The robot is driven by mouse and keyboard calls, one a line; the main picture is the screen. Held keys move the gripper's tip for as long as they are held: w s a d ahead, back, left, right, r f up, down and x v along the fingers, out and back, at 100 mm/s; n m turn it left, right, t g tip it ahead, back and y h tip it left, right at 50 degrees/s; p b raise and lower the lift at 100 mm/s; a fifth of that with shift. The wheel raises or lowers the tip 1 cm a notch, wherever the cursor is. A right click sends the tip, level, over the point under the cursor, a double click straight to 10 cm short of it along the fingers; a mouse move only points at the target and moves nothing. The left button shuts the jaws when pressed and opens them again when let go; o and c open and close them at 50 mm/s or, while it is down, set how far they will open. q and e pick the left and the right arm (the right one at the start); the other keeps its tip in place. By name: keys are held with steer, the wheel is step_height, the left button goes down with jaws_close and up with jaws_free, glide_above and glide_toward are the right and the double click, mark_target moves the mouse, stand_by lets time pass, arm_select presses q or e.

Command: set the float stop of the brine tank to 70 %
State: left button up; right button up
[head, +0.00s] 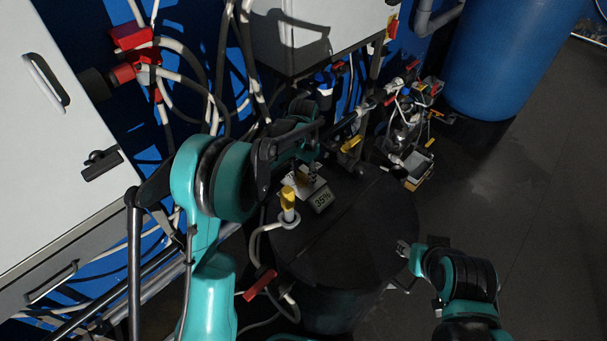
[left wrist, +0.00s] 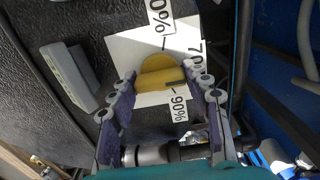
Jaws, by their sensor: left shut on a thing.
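The yellow float stop knob (left wrist: 160,72) sits on a white scale plate (left wrist: 125,48) in the left wrist view. Percent labels stand around it; "70" shows at the right, partly covered by a finger. A dark mark on the knob lies at its lower right; I cannot tell its exact setting. My left gripper (left wrist: 162,92) has a finger on each side of the knob and is shut on it. In the head view, my left gripper (head: 308,172) is over the dark round tank (head: 365,235), mostly hidden by my arm. My right gripper (head: 401,268) is open and empty beside the tank.
Pipes and equipment (head: 405,135) crowd behind. The floor at right is clear.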

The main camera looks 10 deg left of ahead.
mark_target(303, 174)
arm_select(q)
steer(key=o, duration=1.2)
steer(key=shift+c, duration=0.2)
step_height(303, 174, up, 12)
